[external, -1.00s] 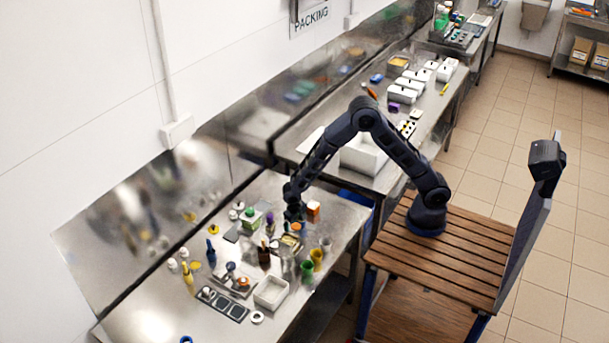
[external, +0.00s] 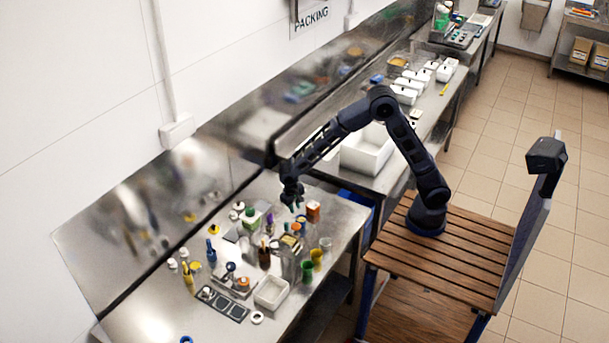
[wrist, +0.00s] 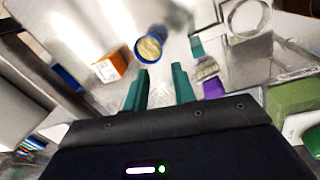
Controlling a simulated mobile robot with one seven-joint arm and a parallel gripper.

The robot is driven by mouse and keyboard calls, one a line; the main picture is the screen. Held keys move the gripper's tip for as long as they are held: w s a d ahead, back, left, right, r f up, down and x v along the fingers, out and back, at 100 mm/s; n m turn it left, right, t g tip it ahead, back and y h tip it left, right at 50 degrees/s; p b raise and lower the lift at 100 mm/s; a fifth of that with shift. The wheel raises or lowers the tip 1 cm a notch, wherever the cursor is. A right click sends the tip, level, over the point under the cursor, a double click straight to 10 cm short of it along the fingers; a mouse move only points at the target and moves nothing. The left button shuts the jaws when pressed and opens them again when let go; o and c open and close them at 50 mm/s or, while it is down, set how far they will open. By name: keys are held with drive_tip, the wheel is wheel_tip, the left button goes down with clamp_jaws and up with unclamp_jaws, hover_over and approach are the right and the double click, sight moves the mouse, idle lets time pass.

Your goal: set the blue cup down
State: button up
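The blue cup (wrist: 160,32) is in the wrist view, with a blue rim and a pale yellowish-grey inside. It stands on the steel table just beyond my fingertips, apart from them. In the external view it is small, a bit of blue (external: 301,218) below my gripper (external: 293,203). My gripper's two teal fingers also show in the wrist view (wrist: 161,70), spread apart with nothing between them. My gripper is above the table.
An orange box (external: 313,211) is close to the cup and also shows in the wrist view (wrist: 111,67).

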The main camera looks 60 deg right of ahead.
drive_tip(key=s+d+r+n+t+y, duration=0.1)
drive_tip(key=s+d+r, duration=0.3)
drive_tip(key=d+r, duration=0.55)
drive_tip(key=s+d+r+t+y, duration=0.1)
drive_tip(key=s+d+r, duration=0.3)
drive_tip(key=d+r, duration=0.6)
drive_tip(key=s+d+r+n+t, duration=0.1)
drive_tip(key=s+d+r, duration=0.2)
drive_tip(key=s+d, duration=0.3)
drive_tip(key=s+d+r+n+t, duration=0.1)
drive_tip(key=s+d+r, duration=0.3)
drive_tip(key=s, duration=1.2)
drive_tip(key=d+t, duration=0.1)
drive_tip(key=d, duration=0.2)
drive_tip(key=shift+d, duration=0.3)
drive_tip(key=shift+s, duration=0.1)
